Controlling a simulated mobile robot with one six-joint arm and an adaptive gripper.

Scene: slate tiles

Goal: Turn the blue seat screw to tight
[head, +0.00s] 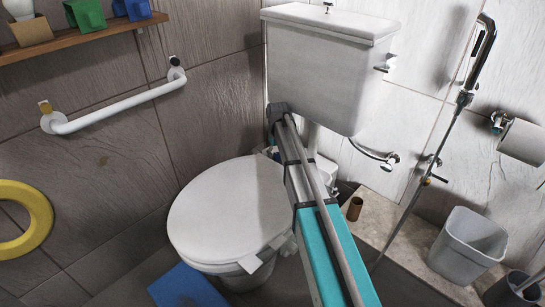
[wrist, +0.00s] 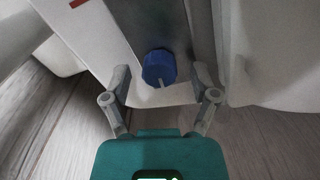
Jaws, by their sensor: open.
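The blue seat screw (wrist: 159,69) is a ribbed round knob in the middle of the wrist view, with a short pale pointer line at its lower edge. It sits at the end of a grey strip, beside a white surface. My gripper (wrist: 162,78) is open, with one finger on each side of the knob and a visible gap to both. Nothing is held. In the head view the toilet (head: 228,212) has its white lid down. My arm crosses in front of its right side, and I cannot make out the gripper's fingers there.
The cistern (head: 325,75) stands above my arm. A stone ledge (head: 405,243) at right carries a cardboard roll (head: 354,208) and a grey bin (head: 467,245). A shower hose hangs close by. A white grab rail (head: 120,105) is on the left wall; a blue mat (head: 188,288) lies below.

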